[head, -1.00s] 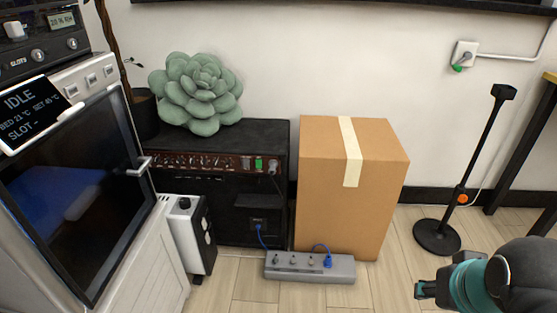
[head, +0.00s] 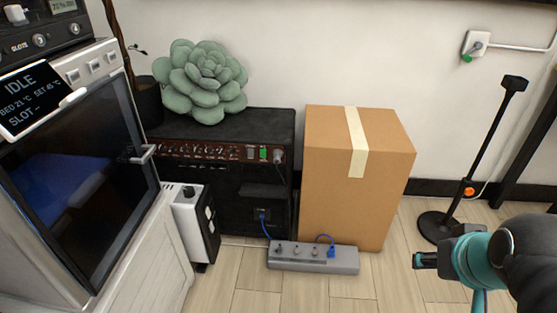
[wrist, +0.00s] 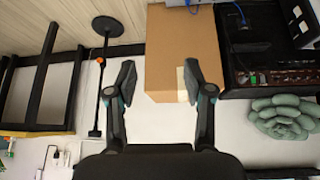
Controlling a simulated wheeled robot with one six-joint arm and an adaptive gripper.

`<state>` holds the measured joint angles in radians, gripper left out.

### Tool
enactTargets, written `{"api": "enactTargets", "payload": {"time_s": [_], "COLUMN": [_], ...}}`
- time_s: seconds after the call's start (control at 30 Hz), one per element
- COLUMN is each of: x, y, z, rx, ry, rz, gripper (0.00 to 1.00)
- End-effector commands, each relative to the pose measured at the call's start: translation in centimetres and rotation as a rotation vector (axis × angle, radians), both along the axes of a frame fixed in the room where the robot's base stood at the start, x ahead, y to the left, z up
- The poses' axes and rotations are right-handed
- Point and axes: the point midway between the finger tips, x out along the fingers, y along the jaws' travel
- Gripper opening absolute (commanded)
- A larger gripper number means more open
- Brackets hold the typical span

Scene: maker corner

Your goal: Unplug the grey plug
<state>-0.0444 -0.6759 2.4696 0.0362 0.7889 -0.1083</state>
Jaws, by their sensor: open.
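A grey plug (head: 278,157) sits in the right end of the black amplifier's control panel, with a dark cable hanging from it. Another greyish plug (head: 478,47) is in the white wall socket (head: 470,42) at the upper right; I cannot tell which one the task names. My gripper (head: 426,261) is at the lower right in the head view, in front of the cardboard box's right side and apart from both plugs. In the wrist view my gripper (wrist: 159,82) is open, with nothing between its fingers.
The cardboard box (head: 335,190) stands right of the amplifier (head: 225,200). A grey power strip (head: 290,262) with a blue plug (head: 331,252) lies in front. A black stand (head: 480,155) is at right, and a white oven-like cabinet (head: 160,255) at left.

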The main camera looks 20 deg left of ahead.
Motion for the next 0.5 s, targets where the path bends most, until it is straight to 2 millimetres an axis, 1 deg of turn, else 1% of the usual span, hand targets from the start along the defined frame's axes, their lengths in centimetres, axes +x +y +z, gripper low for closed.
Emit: {"api": "enactTargets", "payload": {"time_s": [0.03,0.17,0.2,0.27,0.3,0.37,0.4,0.47,0.5], "x": [1.9,7.6,9.4,11.9,13.6,15.9,17.4,19.5,20.9], "y": [1.1,4.7,6.0,8.0,9.3,11.3,12.7,14.8,16.2], "z": [-0.4,-0.3,-0.3,-0.4,-0.5,-0.7,-1.0,-1.4,-1.8], "rx": [-0.008,-0.051,-0.069,-0.097,-0.117,-0.154,-0.18,-0.223,-0.254], "ry": [-0.026,-0.147,-0.191,-0.253,-0.296,-0.361,-0.402,-0.465,-0.507], "rz": [0.062,0.251,0.306,0.384,0.431,0.498,0.539,0.595,0.629], "gripper": [0.52,0.52,0.52,0.52,0.52,0.52,0.52,0.52,0.52]}}
